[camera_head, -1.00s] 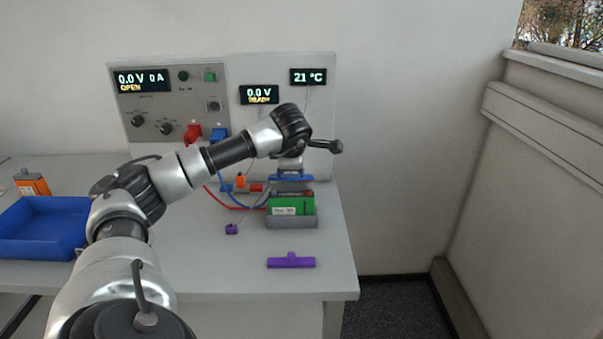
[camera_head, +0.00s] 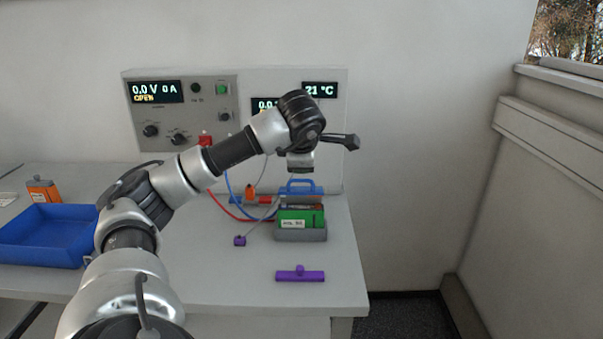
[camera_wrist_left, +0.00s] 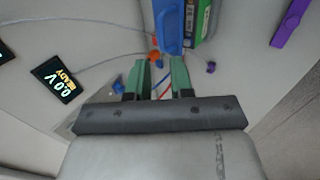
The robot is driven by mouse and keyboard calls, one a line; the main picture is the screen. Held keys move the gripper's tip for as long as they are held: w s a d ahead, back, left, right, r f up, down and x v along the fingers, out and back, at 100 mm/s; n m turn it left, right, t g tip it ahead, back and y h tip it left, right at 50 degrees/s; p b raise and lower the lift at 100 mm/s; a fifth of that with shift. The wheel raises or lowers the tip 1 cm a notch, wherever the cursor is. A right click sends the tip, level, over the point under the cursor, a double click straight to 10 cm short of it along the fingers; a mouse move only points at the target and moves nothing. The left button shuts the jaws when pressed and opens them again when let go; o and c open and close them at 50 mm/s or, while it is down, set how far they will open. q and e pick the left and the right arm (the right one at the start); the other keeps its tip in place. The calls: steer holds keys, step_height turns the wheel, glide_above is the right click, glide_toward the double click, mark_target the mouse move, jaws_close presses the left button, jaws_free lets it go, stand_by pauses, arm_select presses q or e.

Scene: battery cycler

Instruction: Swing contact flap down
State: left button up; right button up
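The contact flap appears to be the blue piece with a handle-like loop (camera_head: 300,187), standing at the back of the grey cell holder (camera_head: 301,236). A green cell (camera_head: 291,222) sits in the holder. My left gripper (camera_head: 301,168) points down just above the blue flap. In the left wrist view, its two green fingers (camera_wrist_left: 162,62) are apart with nothing between them. The blue flap (camera_wrist_left: 168,25) lies just beyond the fingertips there, beside the green cell (camera_wrist_left: 192,22). The flap's hinge is hidden. My right gripper is not in view.
The grey cycler panel (camera_head: 210,100) stands behind, its display reading 0.0 V, 0 A, OPEN. A blue tray (camera_head: 47,239) is at left. Red and blue leads run behind the holder.

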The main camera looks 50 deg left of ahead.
arm_select(q)
steer(key=shift+v, duration=1.4)
